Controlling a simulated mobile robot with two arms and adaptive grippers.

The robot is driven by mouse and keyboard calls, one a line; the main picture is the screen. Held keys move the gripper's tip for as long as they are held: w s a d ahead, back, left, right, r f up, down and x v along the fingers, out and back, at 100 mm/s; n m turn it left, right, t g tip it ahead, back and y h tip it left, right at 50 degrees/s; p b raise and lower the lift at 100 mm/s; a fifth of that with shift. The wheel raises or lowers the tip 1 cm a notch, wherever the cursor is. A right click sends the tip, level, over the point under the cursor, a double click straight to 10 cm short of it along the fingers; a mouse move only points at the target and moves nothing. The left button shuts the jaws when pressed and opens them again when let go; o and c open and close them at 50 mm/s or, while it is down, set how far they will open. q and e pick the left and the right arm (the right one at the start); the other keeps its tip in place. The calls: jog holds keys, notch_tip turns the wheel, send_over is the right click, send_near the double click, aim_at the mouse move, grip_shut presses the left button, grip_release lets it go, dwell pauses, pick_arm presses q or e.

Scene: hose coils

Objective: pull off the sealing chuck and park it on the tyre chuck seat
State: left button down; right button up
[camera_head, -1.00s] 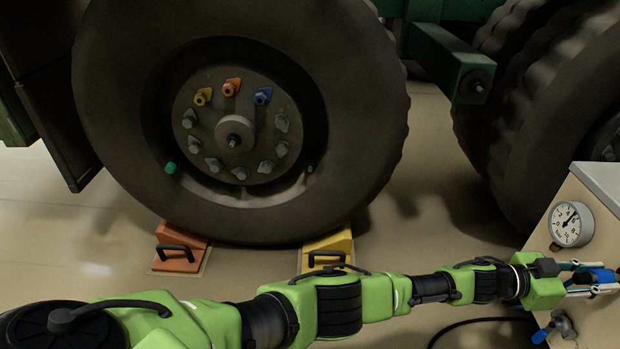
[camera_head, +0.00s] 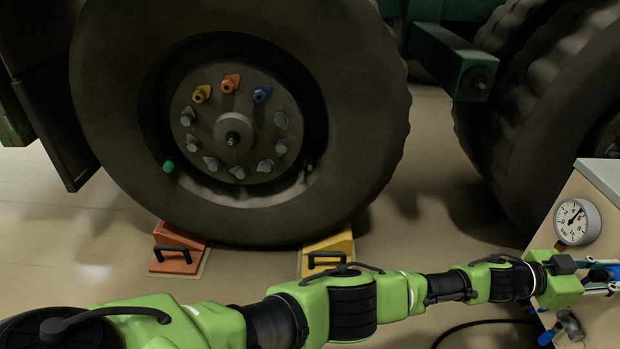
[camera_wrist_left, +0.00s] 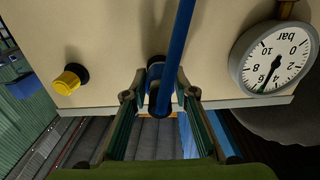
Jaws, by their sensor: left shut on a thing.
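My left arm reaches across the front to the gauge panel at the right. In the left wrist view my left gripper (camera_wrist_left: 160,95) is shut on a blue chuck (camera_wrist_left: 155,73) with a blue hose (camera_wrist_left: 182,40) running up from it. The chuck is right at the cream panel face, over a dark round fitting; I cannot tell whether it is seated on it. In the head view the gripper (camera_head: 602,278) and blue chuck (camera_head: 603,271) are partly cut off at the right edge. My right gripper is not in view.
A pressure gauge (camera_head: 577,222) is on the cream panel (camera_head: 594,318). A yellow-capped knob (camera_wrist_left: 70,80) also sits on the panel. A blue-handled tap (camera_head: 570,326) is below the gripper.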

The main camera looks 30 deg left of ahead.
pick_arm(q)
jog(key=shift+d, duration=0.1)
dwell(0.3)
jog(key=c, duration=1.6)
grip_release()
jog(key=shift+c, duration=0.4)
